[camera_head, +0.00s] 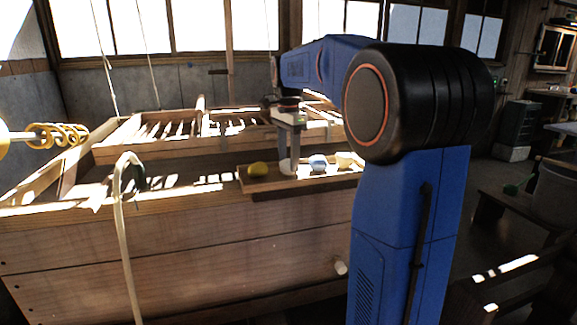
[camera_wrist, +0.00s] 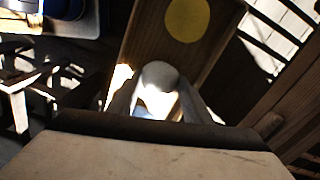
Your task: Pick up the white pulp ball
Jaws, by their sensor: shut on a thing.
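The white pulp ball (camera_wrist: 158,77) is between the two fingers of my gripper (camera_wrist: 155,97) in the wrist view, and the fingers are shut on it. In the head view my gripper (camera_head: 289,160) points down at a wooden tray (camera_head: 267,184), with the pale ball (camera_head: 288,167) at its fingertips. I cannot tell whether the ball still touches the tray.
A pale blue ball (camera_head: 318,162) and a cream ball (camera_head: 345,159) lie to the right. A slatted wooden frame (camera_head: 180,128) stands behind.

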